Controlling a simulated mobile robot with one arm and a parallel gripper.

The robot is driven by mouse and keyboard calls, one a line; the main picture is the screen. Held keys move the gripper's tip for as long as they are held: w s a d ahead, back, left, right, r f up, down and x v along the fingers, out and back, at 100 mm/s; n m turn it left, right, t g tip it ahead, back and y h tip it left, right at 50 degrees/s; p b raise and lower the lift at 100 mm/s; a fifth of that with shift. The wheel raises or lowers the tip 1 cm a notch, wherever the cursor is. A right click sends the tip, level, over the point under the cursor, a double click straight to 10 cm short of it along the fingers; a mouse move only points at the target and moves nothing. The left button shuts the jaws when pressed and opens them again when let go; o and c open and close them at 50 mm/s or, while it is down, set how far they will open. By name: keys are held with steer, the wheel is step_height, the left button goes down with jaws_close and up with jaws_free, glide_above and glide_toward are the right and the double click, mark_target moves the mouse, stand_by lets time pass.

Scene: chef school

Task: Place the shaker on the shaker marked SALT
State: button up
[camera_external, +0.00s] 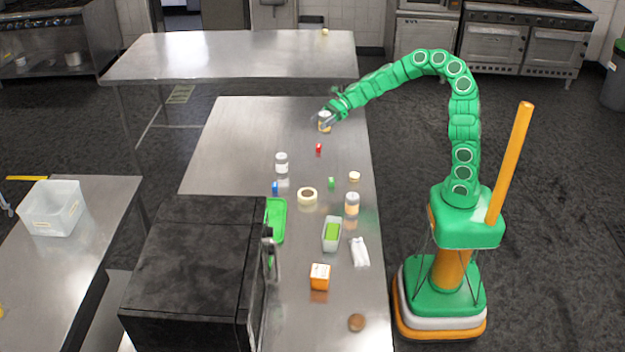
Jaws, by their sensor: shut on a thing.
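My gripper (322,116) is at the end of the green arm, over the far right part of the steel table. It is shut on a small shaker (325,125) with a pale, yellowish body, partly hidden by the fingers. Two other shakers stand upright on the table. One, with a grey-white look (281,162), is left of and nearer than my gripper. The other, with a tan label band (352,204), is nearer still, by the right edge. The lettering is too small to read, so I cannot tell which is marked SALT.
A black oven-like box (195,265) fills the near left. The table's far left is clear.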

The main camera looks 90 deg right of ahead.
steer(key=w+a+r, duration=0.3)
steer(key=w+a, duration=0.2)
steer(key=a, duration=0.1)
glide_above(281, 158)
steer(key=shift+s+a+f, duration=0.1)
steer(key=shift+f, duration=2.3)
steer(key=shift+s+a+f, duration=0.1)
steer(key=shift+f, duration=2.3)
steer(key=shift+w+f, duration=0.15)
steer(key=shift+f, duration=1.55)
steer(key=shift+f, duration=0.15)
steer(key=o, duration=1.2)
steer(key=shift+c, duration=0.2)
